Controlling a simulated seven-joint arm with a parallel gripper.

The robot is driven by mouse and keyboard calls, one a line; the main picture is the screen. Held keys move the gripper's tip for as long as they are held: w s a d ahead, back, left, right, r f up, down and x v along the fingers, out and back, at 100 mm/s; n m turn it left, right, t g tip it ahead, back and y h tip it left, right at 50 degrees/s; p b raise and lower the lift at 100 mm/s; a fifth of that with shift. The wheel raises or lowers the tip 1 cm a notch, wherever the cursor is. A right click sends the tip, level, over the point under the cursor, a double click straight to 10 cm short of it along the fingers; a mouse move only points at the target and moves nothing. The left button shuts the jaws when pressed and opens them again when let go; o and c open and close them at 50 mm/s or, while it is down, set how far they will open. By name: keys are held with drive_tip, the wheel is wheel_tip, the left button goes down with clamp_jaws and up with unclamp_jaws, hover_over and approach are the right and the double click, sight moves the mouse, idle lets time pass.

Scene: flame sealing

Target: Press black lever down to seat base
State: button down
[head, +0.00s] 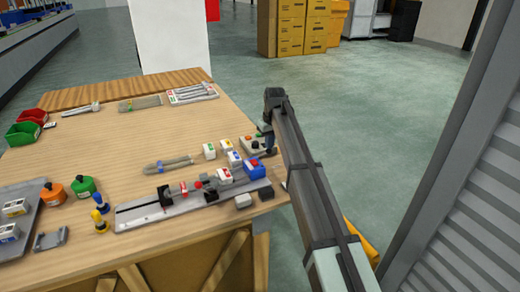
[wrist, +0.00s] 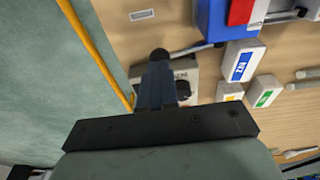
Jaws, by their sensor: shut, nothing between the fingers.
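The black lever is a thin metal rod with a round black knob (wrist: 160,54) on its end. In the wrist view the rod runs left from the blue block (wrist: 213,22). The blue block stands at the right end of the grey rail fixture (head: 150,212) in the head view (head: 255,169). My gripper (wrist: 158,68) is shut and empty, its fingertips close to the knob in the picture. I cannot tell whether they touch it. In the head view my gripper (head: 268,144) is just behind the blue block, near the table's right edge; the lever is not clear there.
A pale box with a black knob (wrist: 184,90) lies partly behind my fingers. Small white labelled blocks, one marked N2 (wrist: 241,62), stand close by. Bottles (head: 83,187), trays and bins are farther left. Open floor lies right of the table.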

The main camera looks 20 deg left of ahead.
drive_tip(key=shift+f, duration=0.75)
idle(0.3)
drive_tip(key=shift+r, duration=0.15)
idle(0.4)
wheel_tip(320, 180, up, 9)
drive_tip(key=a, duration=0.1)
drive_tip(key=shift+s, duration=0.45)
idle(1.0)
